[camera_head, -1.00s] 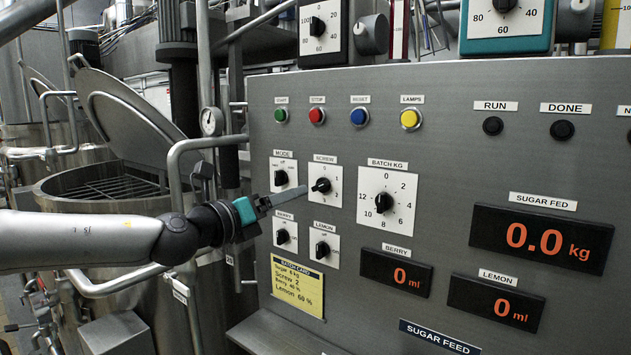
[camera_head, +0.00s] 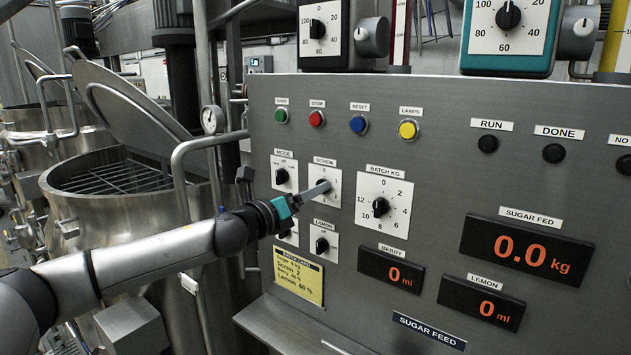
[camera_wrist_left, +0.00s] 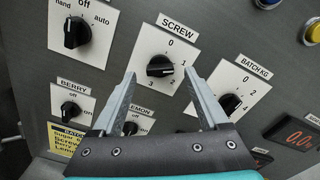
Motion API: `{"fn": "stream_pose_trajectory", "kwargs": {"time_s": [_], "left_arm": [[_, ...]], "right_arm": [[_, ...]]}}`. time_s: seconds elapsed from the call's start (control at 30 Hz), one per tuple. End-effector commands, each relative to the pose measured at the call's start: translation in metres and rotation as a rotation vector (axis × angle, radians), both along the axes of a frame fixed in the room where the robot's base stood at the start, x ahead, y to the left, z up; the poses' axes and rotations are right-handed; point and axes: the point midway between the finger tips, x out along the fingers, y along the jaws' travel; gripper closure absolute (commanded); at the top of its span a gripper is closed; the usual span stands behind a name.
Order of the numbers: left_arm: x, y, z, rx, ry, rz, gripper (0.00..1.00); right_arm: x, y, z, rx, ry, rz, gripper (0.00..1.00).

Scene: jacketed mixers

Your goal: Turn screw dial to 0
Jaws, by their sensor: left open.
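The screw dial is a black knob on a white plate (camera_head: 334,178) under the SCREW label, mostly hidden behind my left gripper in the head view. In the left wrist view the screw dial (camera_wrist_left: 160,66) shows clearly, with 0 at the top of its scale. Its knob lies roughly crosswise, with a white mark toward the right, near 1 and 2; I cannot tell the exact number. My left gripper (camera_head: 322,188) is open and empty in front of the dial. In the wrist view its fingertips (camera_wrist_left: 159,78) frame the knob from below, one to each side; contact cannot be told.
The mode dial (camera_head: 282,176) is close on the left, and the batch kg dial (camera_head: 380,207) on the right. The lemon dial (camera_head: 321,245) and the berry dial (camera_wrist_left: 70,109) sit below. A bent pipe (camera_head: 180,165) and steel vessel (camera_head: 85,205) stand left of the panel.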

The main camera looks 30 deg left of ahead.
Motion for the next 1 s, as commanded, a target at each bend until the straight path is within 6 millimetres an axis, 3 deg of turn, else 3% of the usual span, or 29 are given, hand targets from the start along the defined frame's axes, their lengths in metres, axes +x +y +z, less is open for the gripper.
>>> {"fn": "stream_pose_trajectory", "kwargs": {"time_s": [0.3,0.67,1.0], "left_arm": [[0.024,-0.002,0.001,-0.001,-0.001,0.001,0.22],[0.027,-0.002,0.0,0.001,0.0,0.0,0.22],[0.026,-0.002,0.0,0.001,0.0,0.0,0.61]], "right_arm": [[0.0,-0.002,0.011,-0.002,0.0,0.001,0.5],[0.0,-0.002,0.011,-0.002,0.0,0.002,0.5],[0.0,-0.002,0.011,-0.003,-0.001,0.002,0.5]]}}
